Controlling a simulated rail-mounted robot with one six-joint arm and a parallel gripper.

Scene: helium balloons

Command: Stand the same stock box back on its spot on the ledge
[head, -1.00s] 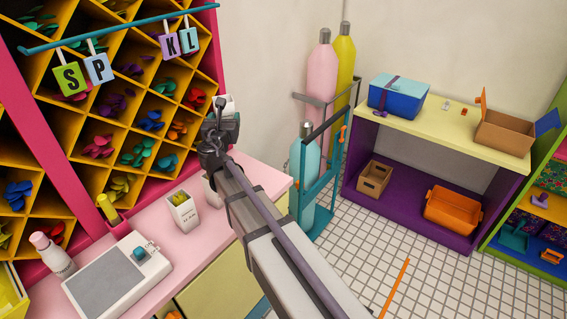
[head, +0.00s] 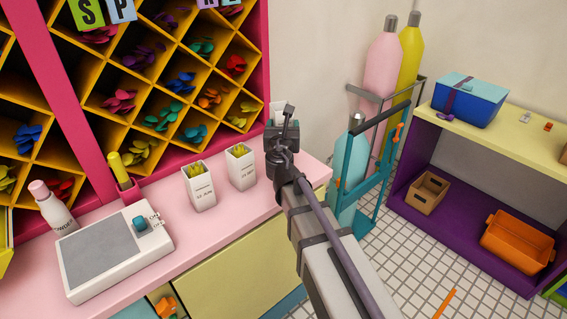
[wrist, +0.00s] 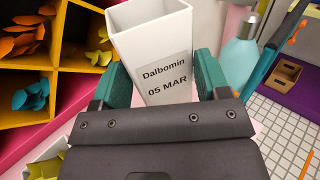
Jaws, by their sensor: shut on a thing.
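My gripper (head: 281,128) is at the right end of the pink ledge (head: 225,225), by the shelf's magenta side. It is shut on a white open-topped stock box (wrist: 160,30) labelled "Dalbomin 05 MAR". In the wrist view its green finger pads press the box from both sides, and the box looks empty inside. In the head view only a small white piece of this box (head: 277,108) shows behind the gripper. Its bottom is hidden, so I cannot tell whether it touches the ledge. Two similar boxes stand on the ledge to the left, one (head: 203,190) and another (head: 242,170).
A grey-topped device (head: 105,258), a white bottle (head: 52,208) and a yellow-capped marker (head: 120,170) are on the ledge's left. The diamond-celled shelf (head: 150,75) rises behind. A teal rack with gas cylinders (head: 353,170) stands close on the right.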

